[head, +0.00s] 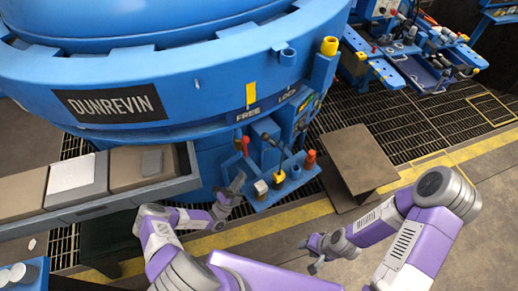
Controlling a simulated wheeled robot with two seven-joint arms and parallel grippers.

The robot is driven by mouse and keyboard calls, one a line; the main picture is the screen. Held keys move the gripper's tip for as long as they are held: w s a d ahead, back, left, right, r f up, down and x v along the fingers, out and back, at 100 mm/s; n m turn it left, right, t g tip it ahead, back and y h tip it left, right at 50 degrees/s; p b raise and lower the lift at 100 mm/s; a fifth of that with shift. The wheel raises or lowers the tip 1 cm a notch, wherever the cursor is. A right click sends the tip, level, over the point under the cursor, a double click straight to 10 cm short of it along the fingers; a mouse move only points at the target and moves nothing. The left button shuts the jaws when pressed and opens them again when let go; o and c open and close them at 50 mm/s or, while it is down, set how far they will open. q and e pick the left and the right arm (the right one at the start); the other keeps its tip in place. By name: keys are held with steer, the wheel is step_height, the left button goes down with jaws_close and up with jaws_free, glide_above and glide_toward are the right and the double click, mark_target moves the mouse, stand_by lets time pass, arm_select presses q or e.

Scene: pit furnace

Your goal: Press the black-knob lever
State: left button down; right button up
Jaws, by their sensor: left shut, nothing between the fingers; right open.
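A blue lever console (293,182) juts from the front of the round blue furnace (220,75). A lever with a black knob (266,137) rises from it, leaning up and left from a yellow base. A red-knobbed lever (245,142) stands to its left and a red handle (310,157) to its right. My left gripper (238,183) is shut and empty at the console's left edge, left of and below the black knob, apart from it. My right gripper (311,256) is open and empty over the floor, below the console.
A grey trough with blocks (190,178) lies left of the console. A brown slanted plate (357,158) stands on the floor to the right. A blue workbench (410,62) with tools is at the upper right. Grating and yellow-lined floor lie between.

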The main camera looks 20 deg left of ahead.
arm_select(q)
steer(key=shift+h, duration=0.3)
glide_toward(269, 139)
steer(key=w+r, duration=0.3)
steer(key=w, duration=0.1)
steer(key=shift+d+b, duration=0.1)
steer(key=shift+b, duration=0.2)
arm_select(e)
steer(key=shift+f, duration=0.25)
